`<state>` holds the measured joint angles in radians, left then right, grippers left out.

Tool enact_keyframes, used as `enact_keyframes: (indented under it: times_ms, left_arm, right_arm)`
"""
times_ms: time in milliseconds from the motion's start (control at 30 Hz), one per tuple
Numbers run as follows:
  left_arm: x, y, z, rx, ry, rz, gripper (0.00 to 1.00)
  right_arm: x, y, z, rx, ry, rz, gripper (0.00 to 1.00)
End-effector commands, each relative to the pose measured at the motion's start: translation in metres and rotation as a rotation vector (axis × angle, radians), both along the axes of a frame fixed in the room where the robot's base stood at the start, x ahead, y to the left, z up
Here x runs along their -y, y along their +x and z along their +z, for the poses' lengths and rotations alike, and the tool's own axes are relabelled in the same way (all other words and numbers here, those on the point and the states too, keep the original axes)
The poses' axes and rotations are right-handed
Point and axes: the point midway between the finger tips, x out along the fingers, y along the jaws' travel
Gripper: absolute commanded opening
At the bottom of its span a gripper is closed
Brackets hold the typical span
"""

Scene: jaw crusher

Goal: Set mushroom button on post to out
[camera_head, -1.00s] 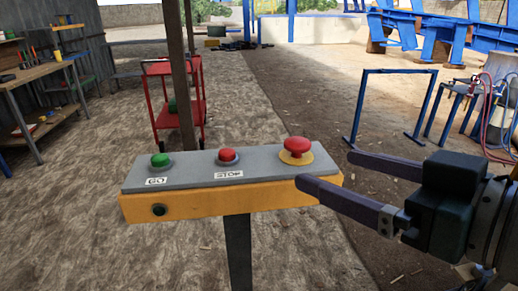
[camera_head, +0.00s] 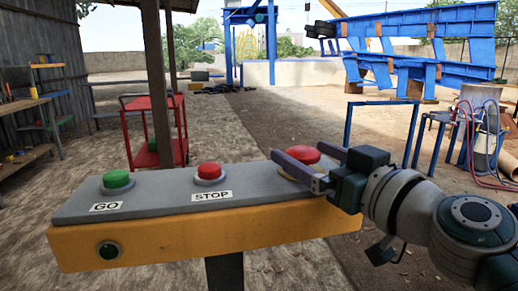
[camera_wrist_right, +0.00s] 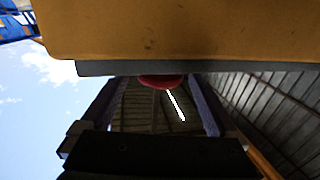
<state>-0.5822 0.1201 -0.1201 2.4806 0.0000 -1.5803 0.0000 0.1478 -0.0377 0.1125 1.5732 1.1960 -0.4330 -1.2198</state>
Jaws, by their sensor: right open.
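The red mushroom button (camera_head: 304,152) is at the right end of the grey panel top (camera_head: 150,197) on the yellow post box (camera_head: 200,240). My right gripper (camera_head: 298,151) is open, with one finger on the near side of the button and the other on its far side. The near finger hides part of the button and its base. In the right wrist view the red button (camera_wrist_right: 160,82) shows between the two spread fingers of the gripper (camera_wrist_right: 155,92), with gaps on both sides. My left gripper is not in view.
A green GO button (camera_head: 117,179) and a red STOP button (camera_head: 209,171) share the panel top. A small dark green round fitting (camera_head: 109,250) is on the box front. A red cart (camera_head: 150,125) and blue frame (camera_head: 385,135) stand behind.

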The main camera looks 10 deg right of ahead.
Motion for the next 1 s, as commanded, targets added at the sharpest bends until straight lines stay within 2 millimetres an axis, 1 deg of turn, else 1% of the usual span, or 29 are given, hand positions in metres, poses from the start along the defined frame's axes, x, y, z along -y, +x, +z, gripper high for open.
enact_keyframes:
  times_ms: [33, 100, 200, 467, 500, 1000]
  left_arm:
    - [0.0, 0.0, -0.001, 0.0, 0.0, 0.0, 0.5]
    - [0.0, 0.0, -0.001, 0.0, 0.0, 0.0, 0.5]
    - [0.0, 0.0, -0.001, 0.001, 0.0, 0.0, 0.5]
    - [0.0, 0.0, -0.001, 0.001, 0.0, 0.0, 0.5]
    - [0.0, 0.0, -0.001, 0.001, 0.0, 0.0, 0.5]
    - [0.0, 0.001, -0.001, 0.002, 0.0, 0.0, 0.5]
  right_arm:
    - [-0.002, 0.006, 0.0, 0.001, 0.002, -0.001, 0.95]
    - [-0.003, 0.012, 0.0, 0.0, 0.002, -0.001, 0.95]
    - [-0.005, 0.017, 0.0, 0.0, 0.001, -0.001, 0.95]
    - [-0.006, 0.018, -0.001, -0.001, 0.0, 0.0, 0.95]
    - [-0.006, 0.018, -0.001, -0.001, 0.0, 0.0, 0.94]
    - [-0.006, 0.018, -0.001, -0.001, 0.0, 0.0, 0.38]
